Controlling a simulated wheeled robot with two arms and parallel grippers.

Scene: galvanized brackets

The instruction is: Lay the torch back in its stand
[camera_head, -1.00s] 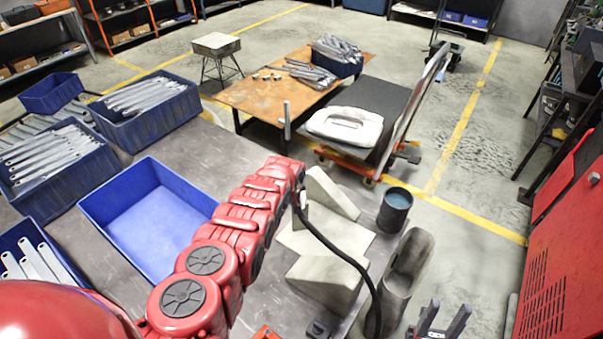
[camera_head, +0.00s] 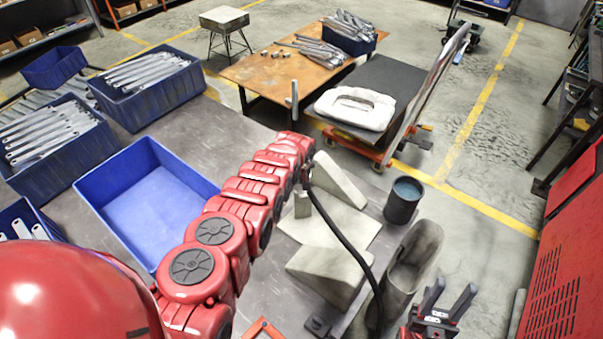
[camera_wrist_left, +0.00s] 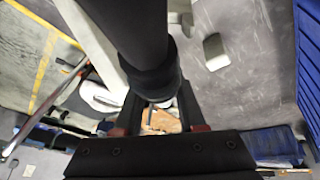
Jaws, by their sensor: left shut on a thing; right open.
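My left gripper (camera_wrist_left: 158,112) is shut on the torch's black handle (camera_wrist_left: 140,35), which fills the upper middle of the left wrist view. In the head view the gripper end of my red left arm is above the bench, and the torch's black cable (camera_head: 345,243) hangs from it to the lower right. The handle is mostly hidden there. A pale metal rod (camera_head: 294,98) shows beyond the gripper; I cannot tell if it belongs to the torch. I cannot clearly make out the stand. My right gripper (camera_head: 448,302) is open and empty at the lower right.
Pale wedge blocks (camera_head: 322,272) stand on the bench beneath the cable. A dark cup (camera_head: 404,202) and a grey, boot-like piece (camera_head: 412,256) stand to their right. An empty blue bin (camera_head: 150,192) is left of the arm. A cart (camera_head: 385,85) stands behind.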

